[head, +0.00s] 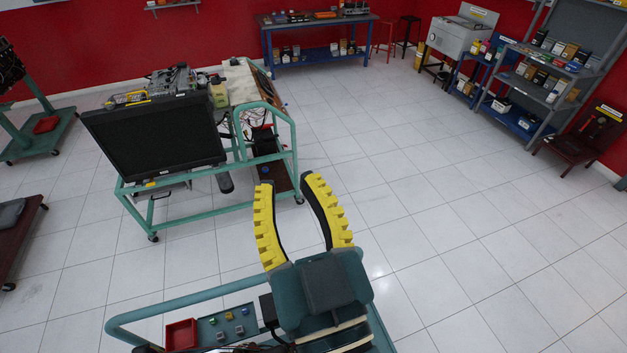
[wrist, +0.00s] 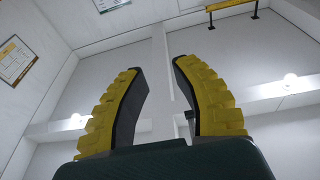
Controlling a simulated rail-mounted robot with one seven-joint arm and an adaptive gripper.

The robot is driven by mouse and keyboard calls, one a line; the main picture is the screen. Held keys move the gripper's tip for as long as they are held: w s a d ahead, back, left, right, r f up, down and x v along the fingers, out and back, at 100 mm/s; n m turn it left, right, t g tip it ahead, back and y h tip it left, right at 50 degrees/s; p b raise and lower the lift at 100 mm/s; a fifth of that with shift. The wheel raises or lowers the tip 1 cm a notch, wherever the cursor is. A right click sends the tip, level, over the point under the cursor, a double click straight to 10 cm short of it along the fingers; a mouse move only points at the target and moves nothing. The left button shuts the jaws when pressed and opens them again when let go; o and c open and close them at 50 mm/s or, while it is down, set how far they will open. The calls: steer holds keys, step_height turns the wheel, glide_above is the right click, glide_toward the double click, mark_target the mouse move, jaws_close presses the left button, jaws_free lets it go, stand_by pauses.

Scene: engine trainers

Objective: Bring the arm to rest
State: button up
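My gripper (head: 289,182) has two curved yellow and black fingers. In the head view it stands in the lower middle, above a green-railed trainer frame. The fingers are apart with nothing between them. In the wrist view my gripper (wrist: 161,62) is also open and empty, against the pale ceiling and upper walls. The fingers touch no object in either view.
A green engine trainer (head: 152,140) with a black radiator stands ahead on the left. Near my gripper's base, a panel holds a red tray (head: 181,335) and small coloured parts. A blue workbench (head: 318,22) and grey shelves (head: 545,75) stand farther back. The tiled floor (head: 470,230) on the right is clear.

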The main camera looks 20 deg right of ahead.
steer(key=shift+t+h, duration=0.4)
steer(key=shift+t, duration=0.5)
steer(key=r, duration=0.1)
steer(key=s+r, duration=0.1)
steer(key=r, duration=0.1)
steer(key=s+d+r, duration=0.1)
steer(key=r, duration=0.1)
steer(key=shift+r, duration=0.1)
step_height(320, 180, up, 3)
steer(key=p, duration=0.3)
steer(key=shift+r, duration=0.1)
